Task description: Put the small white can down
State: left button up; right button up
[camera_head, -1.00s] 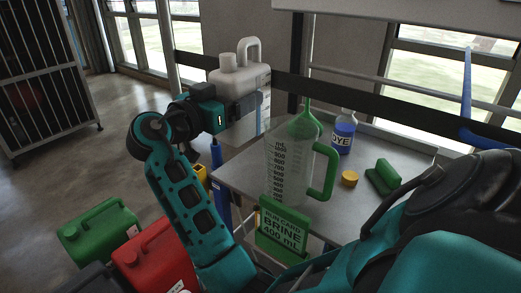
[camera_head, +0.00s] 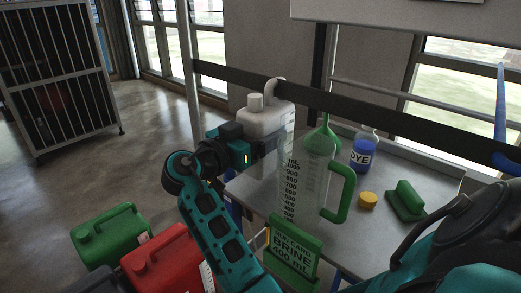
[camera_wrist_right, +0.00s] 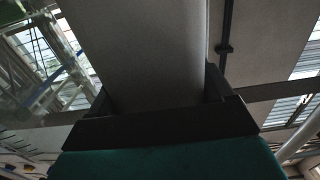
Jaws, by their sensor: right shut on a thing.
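The small white can (camera_head: 262,122), a jug with a cap and a loop handle, is upright at the far left end of the grey table (camera_head: 385,238). My right gripper (camera_head: 262,146) is shut on its near side. The can's lower part is hidden behind the gripper and the clear measuring jug, so I cannot tell whether its base touches anything. In the right wrist view the can's pale wall (camera_wrist_right: 145,55) fills the space between the dark fingers (camera_wrist_right: 158,95). My left gripper is not in view.
Green (camera_head: 112,238) and red (camera_head: 165,262) cans stand on the floor. A dark rail (camera_head: 350,103) runs behind.

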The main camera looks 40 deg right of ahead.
jog(key=shift+f, duration=1.65)
jog(key=shift+f+b, duration=0.15)
jog(key=shift+b, duration=0.25)
jog(key=o, duration=1.4)
jog(key=shift+f, duration=0.15)
jog(key=o, duration=0.3)
jog(key=shift+o, duration=0.2)
